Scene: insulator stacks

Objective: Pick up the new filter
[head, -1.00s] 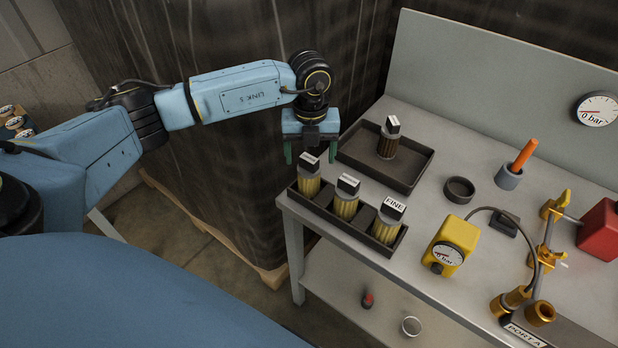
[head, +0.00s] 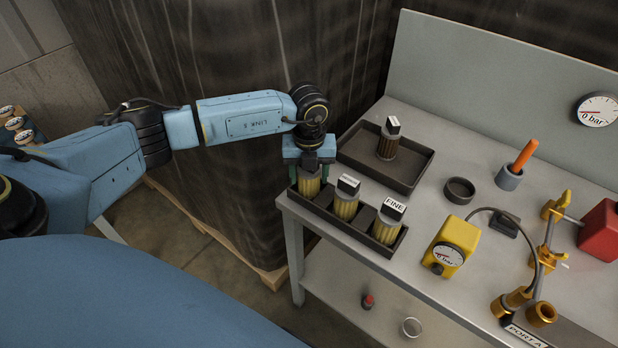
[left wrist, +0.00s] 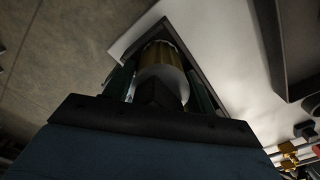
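The middle filter (head: 346,203) has a small white label. The right filter (head: 388,222) is labelled FINE. A darker brown filter (head: 388,143) stands in the black tray (head: 355,165). My right gripper is not in view.
On the grey table are a dark ring (head: 459,190), a grey cup with an orange handle (head: 509,178), a yellow gauge box (head: 450,246), brass fittings (head: 541,313) and a red block (head: 600,230). A back panel rises behind. A dark wrapped stack (head: 220,140) stands left of the table.

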